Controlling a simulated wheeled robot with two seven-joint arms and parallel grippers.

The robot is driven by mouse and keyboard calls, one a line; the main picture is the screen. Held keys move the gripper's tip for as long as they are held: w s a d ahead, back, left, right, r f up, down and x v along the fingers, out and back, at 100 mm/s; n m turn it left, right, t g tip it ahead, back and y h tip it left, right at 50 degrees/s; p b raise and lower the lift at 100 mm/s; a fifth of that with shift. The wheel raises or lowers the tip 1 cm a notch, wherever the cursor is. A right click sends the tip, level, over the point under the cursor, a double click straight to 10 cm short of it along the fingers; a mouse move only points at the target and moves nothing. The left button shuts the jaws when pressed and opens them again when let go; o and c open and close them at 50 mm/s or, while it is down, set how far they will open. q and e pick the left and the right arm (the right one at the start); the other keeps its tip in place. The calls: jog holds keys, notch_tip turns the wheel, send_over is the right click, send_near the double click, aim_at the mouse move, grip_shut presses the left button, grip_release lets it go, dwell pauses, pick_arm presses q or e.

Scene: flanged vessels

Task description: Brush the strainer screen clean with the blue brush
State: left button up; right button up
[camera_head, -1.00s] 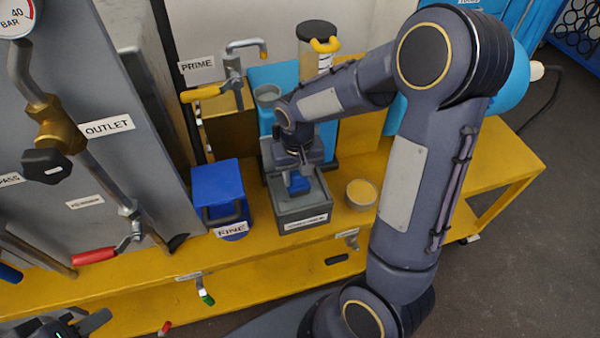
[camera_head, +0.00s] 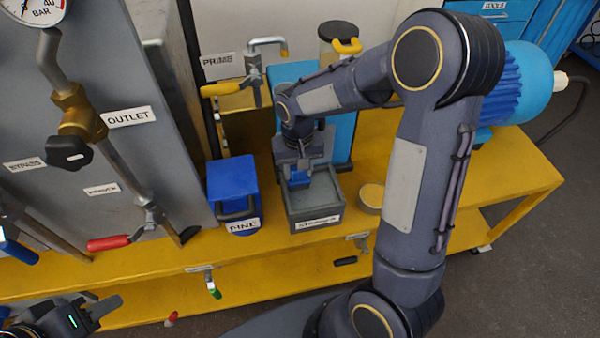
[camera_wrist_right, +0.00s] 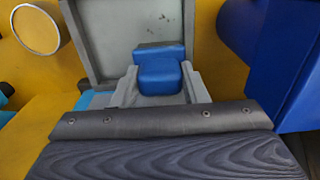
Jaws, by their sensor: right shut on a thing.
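The blue brush (camera_head: 299,177) is in my right gripper (camera_head: 300,172), which points down over the back left part of a grey open box (camera_head: 317,212). In the right wrist view the brush (camera_wrist_right: 160,72) shows as a blue block between the two grey fingers (camera_wrist_right: 163,88). The grey box (camera_wrist_right: 112,40) lies beyond it, with a few dark specks on its floor. I cannot make out the strainer screen; the arm and brush cover part of the box. Whether the brush touches anything is unclear. My left gripper (camera_head: 95,312) is at the lower left, away from the box; its opening is unclear.
Pipes and a red-handled valve (camera_head: 108,243) are at the left.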

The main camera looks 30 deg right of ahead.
jog(key=shift+w+d, duration=0.1)
jog(key=shift+w, duration=0.25)
jog(key=shift+d, duration=0.15)
jog(key=shift+s+d+f, duration=0.1)
jog(key=shift+s+d, duration=0.1)
jog(key=shift+d, duration=0.45)
jog(key=shift+s+d, duration=0.2)
jog(key=shift+d, duration=0.45)
jog(key=shift+s+d, duration=0.25)
jog(key=shift+d, duration=0.55)
jog(key=shift+s+d, duration=0.2)
jog(key=shift+d, duration=0.6)
jog(key=shift+a, duration=0.1)
jog(key=shift+w+a+r, duration=0.1)
jog(key=shift+w+a, duration=0.2)
jog(key=shift+a, duration=0.5)
jog(key=shift+w+a+r, duration=0.1)
jog(key=shift+w+a, duration=0.15)
jog(key=shift+a, duration=0.5)
